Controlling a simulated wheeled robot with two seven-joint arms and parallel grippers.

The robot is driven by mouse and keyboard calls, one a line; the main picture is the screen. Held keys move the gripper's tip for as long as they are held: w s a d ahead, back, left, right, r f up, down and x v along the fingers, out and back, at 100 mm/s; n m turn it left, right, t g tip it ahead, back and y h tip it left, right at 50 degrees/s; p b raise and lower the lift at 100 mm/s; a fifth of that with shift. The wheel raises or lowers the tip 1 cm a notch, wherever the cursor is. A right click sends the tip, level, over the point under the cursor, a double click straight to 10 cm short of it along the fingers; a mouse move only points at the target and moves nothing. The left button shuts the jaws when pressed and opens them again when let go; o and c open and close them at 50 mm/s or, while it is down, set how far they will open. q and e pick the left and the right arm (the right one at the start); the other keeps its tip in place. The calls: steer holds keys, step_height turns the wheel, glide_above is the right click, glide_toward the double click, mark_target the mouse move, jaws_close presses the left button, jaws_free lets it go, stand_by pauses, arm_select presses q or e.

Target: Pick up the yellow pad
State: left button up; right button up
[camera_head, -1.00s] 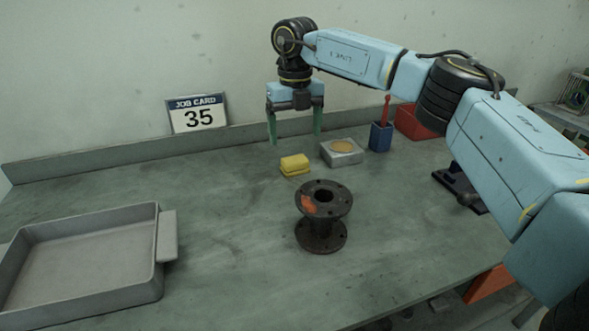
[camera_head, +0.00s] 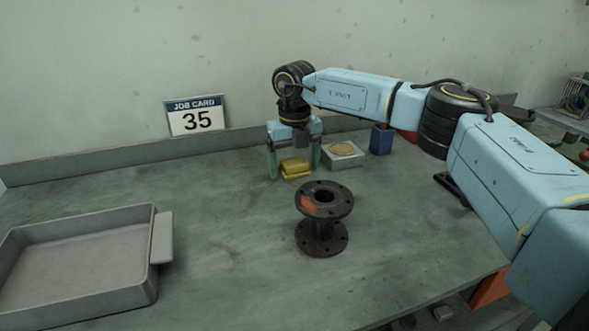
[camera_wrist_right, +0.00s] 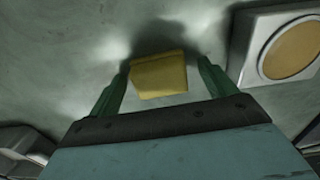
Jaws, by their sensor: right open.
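The yellow pad (camera_head: 295,168) lies on the workbench, behind the dark flanged spool. My right gripper (camera_head: 295,172) is open and lowered over it, with one green finger on each side of the pad. In the right wrist view the pad (camera_wrist_right: 159,75) shows between the two fingertips of the gripper (camera_wrist_right: 160,82), with a gap on both sides. The fingers do not touch it there. My left gripper is not in view.
A grey block with a tan disc (camera_head: 343,154) stands close to the right of the pad. A blue holder (camera_head: 381,139) is beyond it. The dark flanged spool (camera_head: 323,216) stands in front. A grey tray (camera_head: 75,262) is at left.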

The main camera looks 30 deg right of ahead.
mark_target(295, 161)
steer(key=c, duration=1.1)
steer(key=shift+r, duration=0.2)
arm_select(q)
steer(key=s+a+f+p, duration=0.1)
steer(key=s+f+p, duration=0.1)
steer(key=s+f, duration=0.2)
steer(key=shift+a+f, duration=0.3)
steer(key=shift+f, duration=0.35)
arm_select(e)
step_height(295, 161, up, 10)
steer(key=shift+f, duration=0.15)
